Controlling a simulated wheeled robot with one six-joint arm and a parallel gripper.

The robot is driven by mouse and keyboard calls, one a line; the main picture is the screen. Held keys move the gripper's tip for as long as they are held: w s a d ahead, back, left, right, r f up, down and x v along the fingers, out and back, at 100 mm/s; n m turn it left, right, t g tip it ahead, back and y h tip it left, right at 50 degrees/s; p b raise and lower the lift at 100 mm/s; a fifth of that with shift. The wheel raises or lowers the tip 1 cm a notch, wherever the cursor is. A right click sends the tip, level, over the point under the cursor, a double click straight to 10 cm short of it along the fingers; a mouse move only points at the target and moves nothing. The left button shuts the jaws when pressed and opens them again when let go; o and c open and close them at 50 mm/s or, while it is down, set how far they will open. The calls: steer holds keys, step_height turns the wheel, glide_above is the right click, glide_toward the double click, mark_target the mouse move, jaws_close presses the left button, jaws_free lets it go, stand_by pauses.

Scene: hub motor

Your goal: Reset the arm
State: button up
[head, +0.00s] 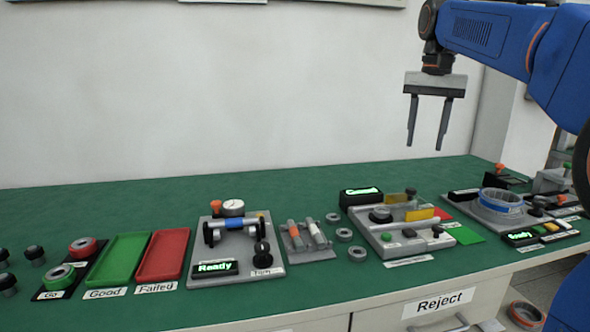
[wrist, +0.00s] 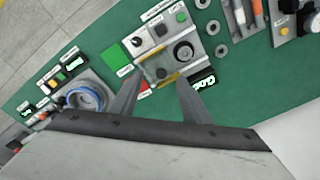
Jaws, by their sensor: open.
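My gripper (head: 428,121) hangs in the air above the back right part of the green bench, fingers pointing down. It is open, with a clear gap between its two grey fingers and nothing between them. In the wrist view my gripper (wrist: 154,92) shows its fingers spread, with a grey test station beyond them. The blue arm reaches in from the upper right in the head view.
Below stand a grey station (head: 404,235), a fixture with a blue ring (head: 502,200), and a gauge station (head: 235,247). A green tray (head: 119,260) and red tray (head: 163,255) lie left. The bench's back strip (head: 300,178) is clear.

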steer(key=s+a+f+n+t, duration=0.2)
steer(key=s+f, duration=1.3)
steer(key=f, duration=0.1)
steer(key=s+a+f+n+t, duration=0.1)
steer(key=s+f+n+t, duration=0.1)
steer(key=s+f, duration=1.2)
step_height(320, 180, down, 2)
steer(key=shift+s+a+f+n, duration=0.1)
steer(key=shift+s+a+n, duration=0.25)
steer(key=shift+n, duration=0.45)
